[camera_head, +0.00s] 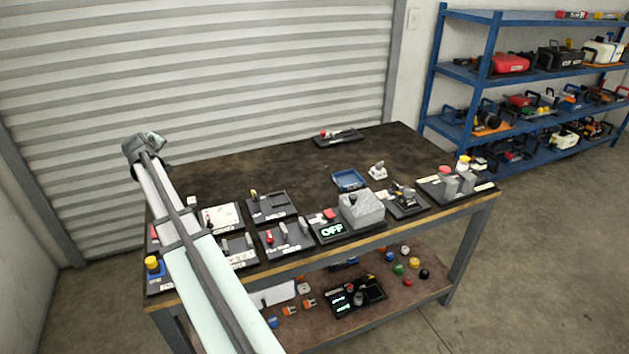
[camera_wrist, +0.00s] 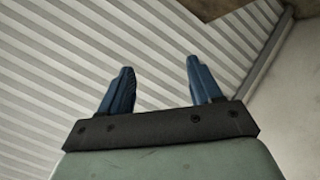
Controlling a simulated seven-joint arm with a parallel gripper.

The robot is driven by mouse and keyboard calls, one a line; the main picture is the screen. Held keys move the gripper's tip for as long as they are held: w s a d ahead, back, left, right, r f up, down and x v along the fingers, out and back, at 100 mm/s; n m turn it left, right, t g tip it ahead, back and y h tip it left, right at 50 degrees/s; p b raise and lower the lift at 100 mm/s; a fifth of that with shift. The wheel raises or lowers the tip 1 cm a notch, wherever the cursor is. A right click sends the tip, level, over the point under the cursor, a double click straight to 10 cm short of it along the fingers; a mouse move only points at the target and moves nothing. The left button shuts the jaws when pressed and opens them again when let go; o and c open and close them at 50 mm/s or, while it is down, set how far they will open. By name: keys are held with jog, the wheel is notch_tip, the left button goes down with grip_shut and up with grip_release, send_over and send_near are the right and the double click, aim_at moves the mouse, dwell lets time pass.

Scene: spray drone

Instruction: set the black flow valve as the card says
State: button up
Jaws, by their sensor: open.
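In the head view, several dark panels with levers and knobs line the table's front. One panel (camera_head: 285,239) has a red lever and grey levers; its small lettering is hard to read. I cannot tell which fitting is the black flow valve. A white sheet-like panel (camera_head: 222,217) lies at the left; I cannot tell if it is the card.
The dark table (camera_head: 270,172) is mostly clear toward the back. A blue tray (camera_head: 348,181), a grey block (camera_head: 362,209) and a green-lit OFF display (camera_head: 332,231) stand on it. My arm crosses the table's left side. Blue shelving (camera_head: 487,68) stands at the right.

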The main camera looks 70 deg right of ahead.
jog(key=s+d+m+g, duration=0.3)
jog(key=s+d+m, duration=0.1)
jog(key=s+d, duration=1.2)
jog(key=m+g+y, duration=0.4)
jog(key=m+y, duration=0.1)
jog(key=m, duration=0.8)
send_near(410, 190)
jog(key=x, duration=0.9)
jog(key=shift+w, duration=0.1)
jog(key=shift+c, duration=0.5)
jog(key=c, duration=1)
jog(key=shift+o, duration=0.2)
